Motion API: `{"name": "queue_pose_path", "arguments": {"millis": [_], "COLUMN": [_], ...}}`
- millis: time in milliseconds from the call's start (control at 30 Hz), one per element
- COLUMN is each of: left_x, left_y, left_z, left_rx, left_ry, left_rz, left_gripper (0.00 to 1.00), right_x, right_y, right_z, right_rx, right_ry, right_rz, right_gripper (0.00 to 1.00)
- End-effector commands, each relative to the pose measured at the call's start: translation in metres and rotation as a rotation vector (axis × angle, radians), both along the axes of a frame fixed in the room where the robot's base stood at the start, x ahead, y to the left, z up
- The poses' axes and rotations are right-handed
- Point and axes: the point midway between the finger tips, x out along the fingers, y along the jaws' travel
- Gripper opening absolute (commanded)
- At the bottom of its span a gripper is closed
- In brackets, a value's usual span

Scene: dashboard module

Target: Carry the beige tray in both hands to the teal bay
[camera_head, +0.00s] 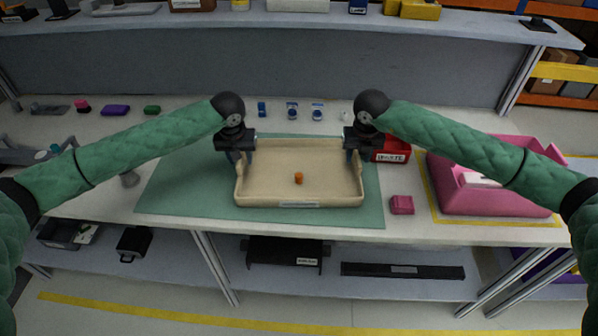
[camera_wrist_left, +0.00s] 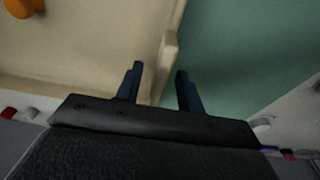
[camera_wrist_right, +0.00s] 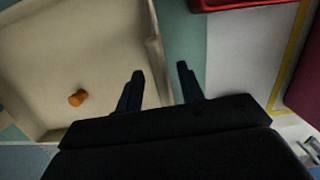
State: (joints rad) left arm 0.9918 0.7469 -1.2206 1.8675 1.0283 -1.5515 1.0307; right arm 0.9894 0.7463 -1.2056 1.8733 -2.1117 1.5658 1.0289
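My left gripper (camera_head: 242,156) is at the tray's left rim. In the left wrist view its fingers (camera_wrist_left: 158,85) are apart, with the tray wall (camera_wrist_left: 170,50) between them. My right gripper (camera_head: 356,156) is at the right rim. In the right wrist view its fingers (camera_wrist_right: 160,85) are apart, one on each side of the wall (camera_wrist_right: 153,45). Neither visibly pinches the wall.
A red labelled bin (camera_head: 392,150) stands close to the right gripper. A pink block (camera_head: 402,204) lies right of the mat. A large pink bin (camera_head: 485,200) stands inside yellow tape at the right. Small blue items (camera_head: 292,110) stand behind the tray. A shelf (camera_head: 280,22) crosses the back.

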Motion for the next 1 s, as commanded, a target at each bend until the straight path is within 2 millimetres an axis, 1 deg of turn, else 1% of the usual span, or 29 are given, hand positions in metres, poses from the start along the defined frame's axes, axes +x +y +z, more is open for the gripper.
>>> {"name": "queue_pose_path", "arguments": {"millis": [133,433,467,600,633,667,1000], "left_x": [0.0013,0.0015,0.0015,0.0015,0.0015,0.0015,0.0016], "left_y": [0.0003,0.0003,0.0003,0.0004,0.0004,0.0003,0.0003], "left_z": [-0.0075,-0.0093,-0.0093,-0.0092,-0.0092,-0.0092,-0.0082], "left_rx": [0.001,0.001,0.001,0.001,0.001,0.001,0.0], "left_ry": [0.0,-0.001,-0.001,-0.001,-0.001,-0.001,-0.001], "left_rz": [0.0,0.0,0.0,0.0,0.0,0.0,0.0], "left_gripper": [0.38,0.38,0.36,0.09,0.03,0.0,0.0], "right_x": [0.0011,0.0013,0.0013,0.0013,0.0013,0.0014,0.0016], "right_y": [-0.0002,-0.0003,-0.0003,-0.0003,-0.0003,-0.0003,-0.0003], "right_z": [-0.0078,-0.0095,-0.0095,-0.0094,-0.0094,-0.0094,-0.0084], "right_rx": [-0.001,-0.001,-0.001,-0.001,-0.001,-0.001,0.0], "right_ry": [0.001,0.0,0.0,0.0,0.0,0.0,-0.001], "right_rz": [0.0,0.0,0.0,0.0,0.0,0.0,-0.001], "right_gripper": [0.38,0.38,0.36,0.09,0.03,0.0,0.0]}}
